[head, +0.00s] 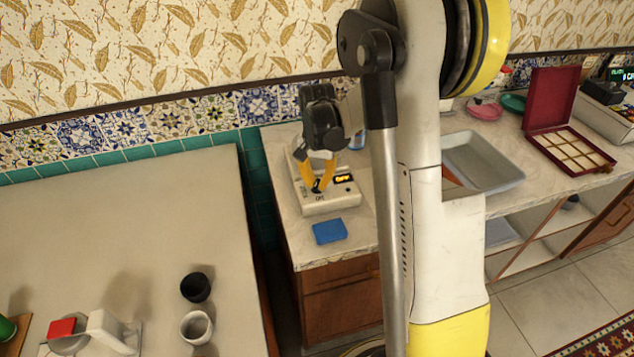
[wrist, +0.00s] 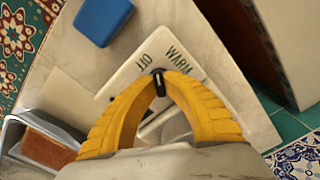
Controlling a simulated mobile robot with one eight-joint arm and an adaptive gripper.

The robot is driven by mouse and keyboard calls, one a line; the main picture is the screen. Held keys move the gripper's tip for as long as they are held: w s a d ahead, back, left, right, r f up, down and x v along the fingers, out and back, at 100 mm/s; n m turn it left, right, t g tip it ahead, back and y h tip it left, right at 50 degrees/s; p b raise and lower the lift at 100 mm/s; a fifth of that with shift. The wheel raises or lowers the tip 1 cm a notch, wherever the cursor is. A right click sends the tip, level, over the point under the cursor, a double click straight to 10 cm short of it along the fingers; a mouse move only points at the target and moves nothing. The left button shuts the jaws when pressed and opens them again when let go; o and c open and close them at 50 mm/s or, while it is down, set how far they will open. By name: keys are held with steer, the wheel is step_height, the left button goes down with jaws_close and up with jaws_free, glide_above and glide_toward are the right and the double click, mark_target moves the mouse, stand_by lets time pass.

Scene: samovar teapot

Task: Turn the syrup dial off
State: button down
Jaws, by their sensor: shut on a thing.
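The syrup dial is a small black knob (wrist: 159,82) on a white appliance (head: 325,203), which stands on the left end of the marble counter. In the wrist view the words OFF and WARM are printed on the appliance (wrist: 125,78) beyond the knob. My gripper (head: 319,187) reaches down to the front of the appliance. Its yellow fingers close around the knob in the wrist view (wrist: 159,84). The fingers partly cover the knob, and I cannot tell exactly which label it points to.
A blue block (head: 330,231) lies just in front of the appliance. A grey tray (head: 482,162) and an open red box (head: 570,135) are farther right on the counter. A dark cup (head: 195,288) and a pale cup (head: 196,327) stand on the left table.

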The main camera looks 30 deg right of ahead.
mark_target(317, 182)
steer(key=n, duration=0.6)
steer(key=shift+n, duration=0.4)
stand_by(0.3)
steer(key=c, duration=1.5)
jaws_free()
step_height(317, 182, up, 12)
